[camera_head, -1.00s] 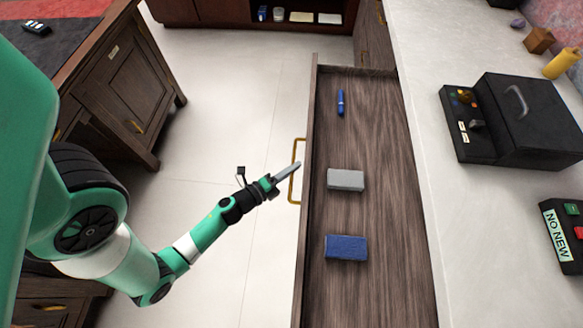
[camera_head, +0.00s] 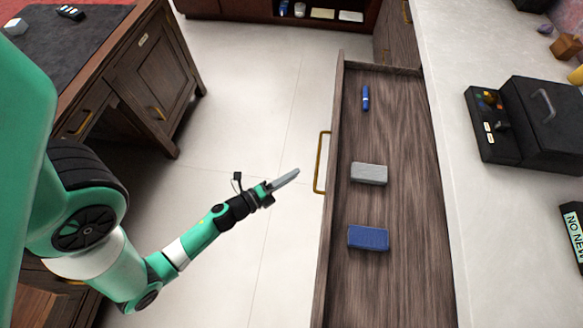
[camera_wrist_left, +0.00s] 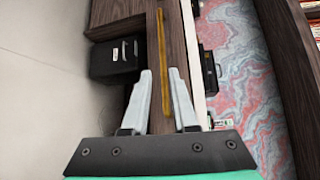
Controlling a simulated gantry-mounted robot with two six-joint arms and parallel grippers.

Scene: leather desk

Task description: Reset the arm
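My left arm reaches in from the left in the head view. Its gripper (camera_head: 290,175) hangs over the pale floor, left of the pulled-out drawer and apart from its brass handle (camera_head: 321,162). In the left wrist view the two pale fingers (camera_wrist_left: 161,72) stand apart with nothing between them, so the gripper is open and empty. The brass handle (camera_wrist_left: 162,50) shows beyond the fingertips there. My right gripper is not in view.
The open wooden drawer (camera_head: 400,285) holds a blue marker (camera_head: 365,98), a grey block (camera_head: 369,174) and a blue block (camera_head: 368,238). A white counter (camera_head: 490,210) with a black box (camera_head: 545,120) lies at right. A dark wooden desk (camera_head: 150,75) stands at left. The floor between is clear.

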